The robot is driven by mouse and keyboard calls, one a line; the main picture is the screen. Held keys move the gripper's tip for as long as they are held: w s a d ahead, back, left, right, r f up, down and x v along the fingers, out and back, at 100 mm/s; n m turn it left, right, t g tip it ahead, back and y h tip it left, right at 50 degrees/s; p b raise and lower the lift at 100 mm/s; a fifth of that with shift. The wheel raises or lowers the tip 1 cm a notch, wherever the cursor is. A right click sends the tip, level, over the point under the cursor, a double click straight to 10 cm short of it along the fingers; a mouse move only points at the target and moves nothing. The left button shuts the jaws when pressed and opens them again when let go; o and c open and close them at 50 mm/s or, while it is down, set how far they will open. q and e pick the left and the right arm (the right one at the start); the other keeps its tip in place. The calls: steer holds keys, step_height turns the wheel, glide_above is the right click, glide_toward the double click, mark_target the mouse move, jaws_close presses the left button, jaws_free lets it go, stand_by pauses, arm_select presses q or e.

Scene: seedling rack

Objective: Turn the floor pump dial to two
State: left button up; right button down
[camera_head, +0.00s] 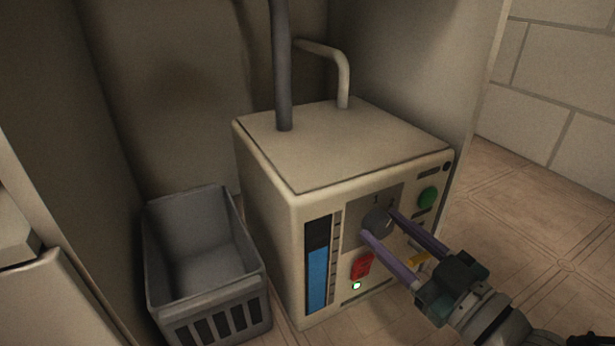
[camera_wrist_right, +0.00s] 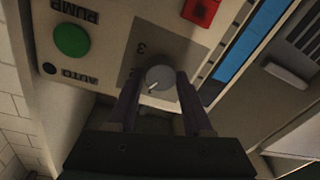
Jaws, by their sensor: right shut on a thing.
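The floor pump (camera_head: 352,145) is a beige box with a grey dial (camera_head: 377,220) on a dark panel on its front face. In the right wrist view the dial (camera_wrist_right: 160,78) is a round grey knob with a pale pointer mark toward its lower left. The numbers 2 and 3 show near it, upside down. My right gripper (camera_head: 381,223) has its two purple fingers on either side of the dial, shut on it. The fingers also show in the right wrist view (camera_wrist_right: 158,90). My left gripper is in neither view.
The pump front also has a green button (camera_head: 428,197), a red switch (camera_head: 362,266), a lit green lamp (camera_head: 356,286) and a blue level gauge (camera_head: 317,280). An empty grey basket (camera_head: 205,305) stands left of the pump. A dark pipe (camera_head: 282,70) rises from its top. Floor at right is clear.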

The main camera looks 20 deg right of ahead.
steer(key=m, duration=0.4)
steer(key=shift+h, duration=0.3)
steer(key=shift+m, duration=1.5)
steer(key=shift+c, duration=1.5)
jaws_free()
steer(key=shift+s, duration=0.1)
steer(key=shift+s, duration=0.4)
steer(key=s+d+f+p, duration=0.1)
steer(key=s, duration=0.8)
steer(key=shift+p, duration=0.3)
